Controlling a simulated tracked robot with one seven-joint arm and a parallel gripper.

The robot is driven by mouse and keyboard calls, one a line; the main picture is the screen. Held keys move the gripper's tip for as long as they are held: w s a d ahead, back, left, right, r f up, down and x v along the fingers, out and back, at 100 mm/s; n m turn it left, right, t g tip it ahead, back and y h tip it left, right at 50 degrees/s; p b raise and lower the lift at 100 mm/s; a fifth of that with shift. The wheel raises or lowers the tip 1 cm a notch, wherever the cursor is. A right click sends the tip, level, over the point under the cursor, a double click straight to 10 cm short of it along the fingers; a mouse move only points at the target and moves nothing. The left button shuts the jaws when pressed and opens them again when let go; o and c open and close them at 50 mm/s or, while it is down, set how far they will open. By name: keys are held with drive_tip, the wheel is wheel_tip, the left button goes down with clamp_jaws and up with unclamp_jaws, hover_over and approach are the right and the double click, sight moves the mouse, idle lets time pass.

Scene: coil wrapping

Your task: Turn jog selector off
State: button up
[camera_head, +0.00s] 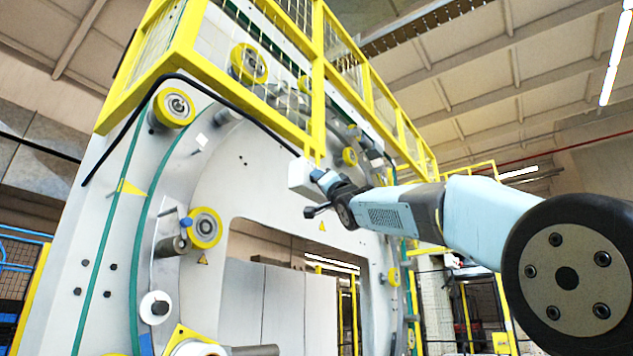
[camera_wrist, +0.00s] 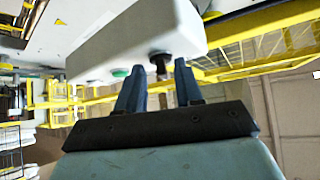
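The jog selector appears to be the small black knob (camera_wrist: 161,66) on the underside of a white control box (camera_wrist: 140,42) in the wrist view. The box also shows in the head view (camera_head: 301,177), mounted on the machine at the end of a black cable. My gripper (camera_wrist: 157,70) has its two blue fingers apart, with the knob between their tips, nearer the right finger. I cannot tell whether either finger touches it. In the head view my gripper (camera_head: 322,180) is right beside the box, and the knob is hidden. The knob's setting is not readable.
A green button (camera_wrist: 121,73) sits on the same box face, left of the knob and close to the left finger. Yellow guard railing (camera_head: 320,75) runs above the box. Yellow rollers (camera_head: 205,228) line the large white wrapping ring. Open space lies below the box.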

drive_tip(key=shift+w+r, duration=0.1)
clamp_jaws()
drive_tip(key=shift+w+d+n+g+y, duration=0.15)
drive_tip(key=shift+n+g+y, duration=1)
drive_tip(key=shift+n+y, duration=0.7)
drive_tip(key=shift+w+n+g+y, duration=0.1)
drive_tip(key=shift+n+g+y, duration=1.15)
drive_tip(key=shift+n, duration=1.05)
drive_tip(key=shift+w+d+n+g+y, duration=0.15)
drive_tip(key=shift+n+g+y, duration=0.85)
drive_tip(key=shift+n+y, duration=0.95)
unclamp_jaws()
